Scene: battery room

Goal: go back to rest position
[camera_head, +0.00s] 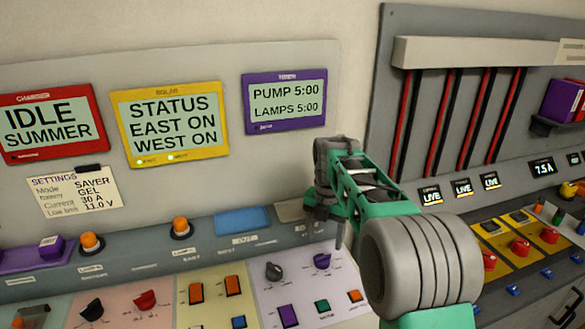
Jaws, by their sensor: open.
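My gripper (327,212) is at the end of my green and grey arm, right of the picture's middle. It hangs in front of the control console (135,256), over its right part. Its dark fingers point down and look open, with nothing seen between them. The arm hides the part of the console behind it and the gap to the panel on the right. I cannot tell how far the fingertips are from the console.
A red screen (50,125), a yellow screen (171,124) and a purple screen (286,103) are on the wall. A settings card (73,198) hangs below. Orange buttons (181,227) and knobs (273,271) stick up from the console. Red knobs (520,248) sit at right.

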